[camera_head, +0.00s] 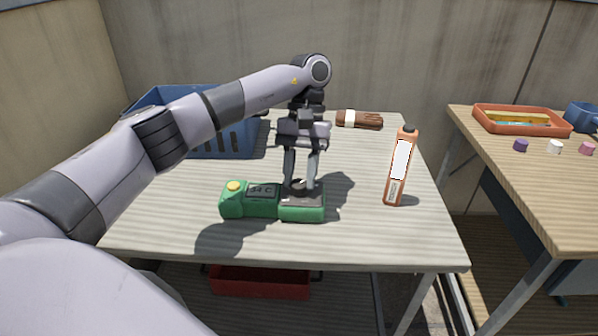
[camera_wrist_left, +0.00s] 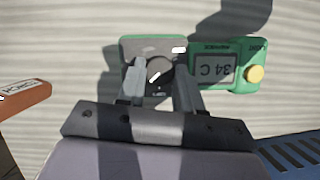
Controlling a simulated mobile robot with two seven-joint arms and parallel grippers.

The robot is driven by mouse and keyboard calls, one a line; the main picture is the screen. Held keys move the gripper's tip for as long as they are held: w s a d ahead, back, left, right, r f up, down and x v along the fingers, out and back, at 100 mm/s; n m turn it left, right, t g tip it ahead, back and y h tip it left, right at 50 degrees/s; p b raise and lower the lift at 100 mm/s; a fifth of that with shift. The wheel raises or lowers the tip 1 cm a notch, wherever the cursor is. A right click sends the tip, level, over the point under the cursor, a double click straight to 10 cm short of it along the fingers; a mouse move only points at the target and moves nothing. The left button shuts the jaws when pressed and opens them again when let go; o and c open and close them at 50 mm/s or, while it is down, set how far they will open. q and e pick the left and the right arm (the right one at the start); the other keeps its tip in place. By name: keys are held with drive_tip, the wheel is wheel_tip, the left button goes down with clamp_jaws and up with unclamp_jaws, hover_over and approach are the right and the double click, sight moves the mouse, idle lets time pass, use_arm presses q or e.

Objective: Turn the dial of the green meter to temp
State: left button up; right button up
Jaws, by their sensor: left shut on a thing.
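The green meter (camera_head: 262,205) lies on the table in the head view, with a yellow button (camera_head: 234,186) at its left end and a grey display (camera_head: 263,191) reading about 34 C. My left gripper (camera_head: 301,186) points down at the meter's right end and is shut on the dial. In the left wrist view the dial (camera_wrist_left: 160,69) is dark and round, on a grey face with small white marks, between the fingers of my left gripper (camera_wrist_left: 158,88). The display (camera_wrist_left: 214,69) appears upside down there. The fingers partly hide the dial's labels. My right gripper is not in view.
An orange bottle (camera_head: 392,190) with a white label stands right of the meter. A blue basket (camera_head: 235,140) is behind my left arm. A brown bundle (camera_head: 368,121) lies at the back. A second table (camera_head: 560,190) holds an orange tray (camera_head: 482,123). The front right tabletop is clear.

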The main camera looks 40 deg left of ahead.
use_arm(q)
drive_tip(key=shift+d+m+y+p, duration=0.1)
drive_tip(key=shift+m+y+p, duration=0.25)
drive_tip(key=shift+m, duration=0.75)
drive_tip(key=o, duration=1)
drive_tip(key=shift+o, duration=0.2)
drive_tip(key=p+v, duration=0.2)
drive_tip(key=v, duration=0.5)
drive_tip(key=shift+p, duration=0.3)
drive_tip(key=shift+w, duration=0.1)
